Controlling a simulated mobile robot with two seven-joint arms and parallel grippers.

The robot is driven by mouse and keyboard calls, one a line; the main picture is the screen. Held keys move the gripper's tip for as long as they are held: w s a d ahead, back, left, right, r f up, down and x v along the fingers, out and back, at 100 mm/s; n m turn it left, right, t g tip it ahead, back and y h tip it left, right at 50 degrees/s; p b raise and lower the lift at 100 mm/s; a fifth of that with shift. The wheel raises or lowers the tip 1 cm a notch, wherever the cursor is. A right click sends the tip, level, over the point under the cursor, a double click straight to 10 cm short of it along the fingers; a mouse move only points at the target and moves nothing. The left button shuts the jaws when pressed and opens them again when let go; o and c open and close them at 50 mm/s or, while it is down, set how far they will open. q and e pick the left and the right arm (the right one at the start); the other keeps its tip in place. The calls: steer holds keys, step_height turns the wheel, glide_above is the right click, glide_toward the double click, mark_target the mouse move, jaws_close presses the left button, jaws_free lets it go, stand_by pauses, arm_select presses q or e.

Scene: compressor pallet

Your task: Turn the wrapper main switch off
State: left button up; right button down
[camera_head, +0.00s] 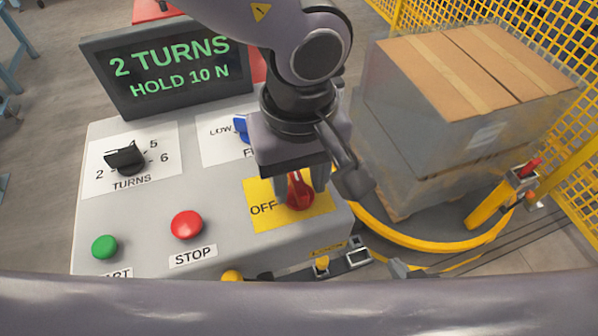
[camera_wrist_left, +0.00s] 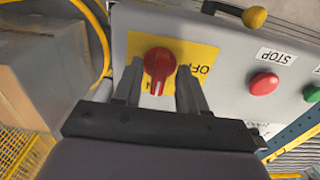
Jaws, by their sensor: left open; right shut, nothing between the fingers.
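The wrapper main switch is a red rotary knob (camera_head: 299,194) on a yellow plate (camera_head: 262,213) at the right of the grey control panel. OFF is printed to its left in the head view. In the left wrist view, the knob (camera_wrist_left: 159,66) has its grip bar roughly along the picture's vertical, not towards OFF. My left gripper (camera_head: 307,178) is open at the switch, its fingers on either side of the knob; it also shows in the left wrist view (camera_wrist_left: 158,88). I cannot tell whether the fingers touch the knob. My right gripper cannot be made out.
The panel carries a red STOP button (camera_head: 186,225), a green button (camera_head: 104,247), a black TURNS dial (camera_head: 125,158) and a blue knob (camera_head: 241,128). A lit display (camera_head: 168,75) stands behind. A wrapped carton pallet (camera_head: 430,130) and yellow fence (camera_head: 540,40) are to the right.

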arm_select(q)
jaws_close()
